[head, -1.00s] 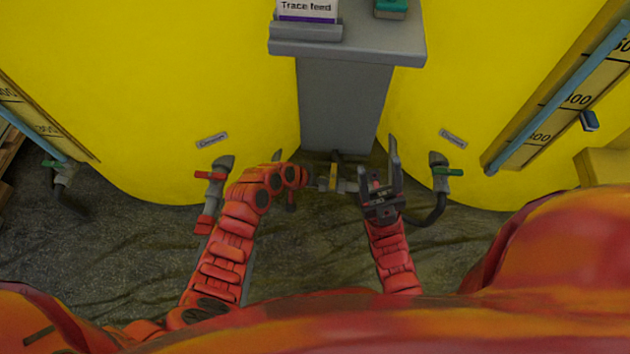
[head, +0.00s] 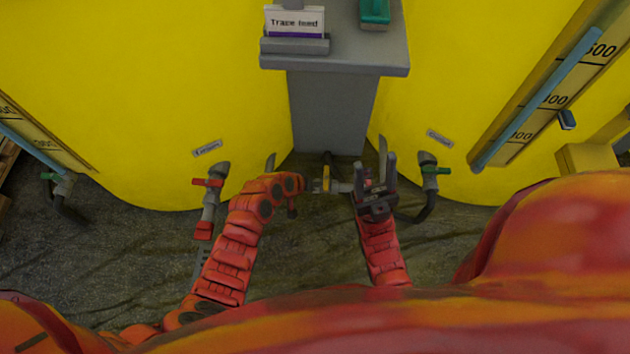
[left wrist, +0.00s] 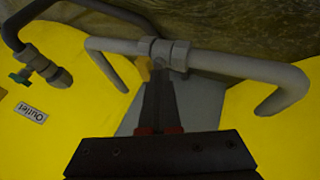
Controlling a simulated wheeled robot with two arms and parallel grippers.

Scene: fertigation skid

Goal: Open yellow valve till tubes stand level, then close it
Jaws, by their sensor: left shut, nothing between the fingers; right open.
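The yellow valve handle (head: 326,178) is on the low grey pipe between the two yellow tanks. It looks crosswise to the pipe. My left gripper (head: 311,186) is shut and empty, just left of the handle. In the left wrist view its closed fingers (left wrist: 158,105) point at the pipe fitting, beside the yellow handle (left wrist: 144,69); contact is unclear. My right gripper (head: 377,172) is open and empty, right of the valve. The right tank's sight tube (head: 535,100) shows blue against a numbered scale. The left tank's tube (head: 30,146) also shows blue, but its upper part is out of frame.
A red-handled valve (head: 208,183) is on the left tank and a green-handled outlet valve (head: 436,170) on the right tank. A grey pedestal (head: 333,110) behind the pipe bears a "Trace feed" sign (head: 295,22) and a teal object (head: 374,12). A blue marker (head: 567,120) sits beside the right scale.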

